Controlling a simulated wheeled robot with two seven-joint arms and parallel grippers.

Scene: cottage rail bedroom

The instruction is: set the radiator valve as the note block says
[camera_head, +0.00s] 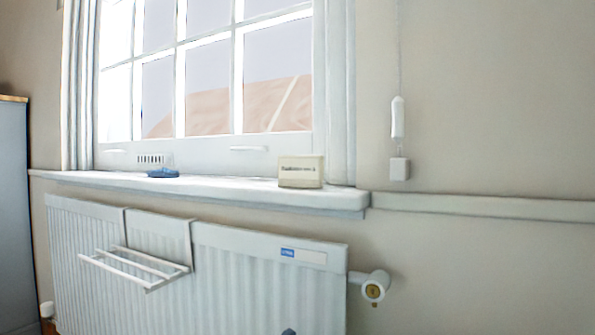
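The radiator valve (376,286) is a white round knob at the right end of the white radiator (230,285). Its face towards me has a yellow-brown centre, and I cannot make out a number or mark on it. The note block (301,172) is a cream block standing near the right end of the window sill. It carries one line of dark print, too small to read surely. Neither gripper can be made out. A small blue-grey shape (288,331) shows at the bottom edge, and I cannot tell what it is.
A white rack (135,268) hangs on the radiator front, left of centre. A blue object (162,172) lies on the sill (225,186). A blue-and-white label (303,255) is on the radiator. A pull cord (397,117) hangs at right. Right of the valve is bare wall.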

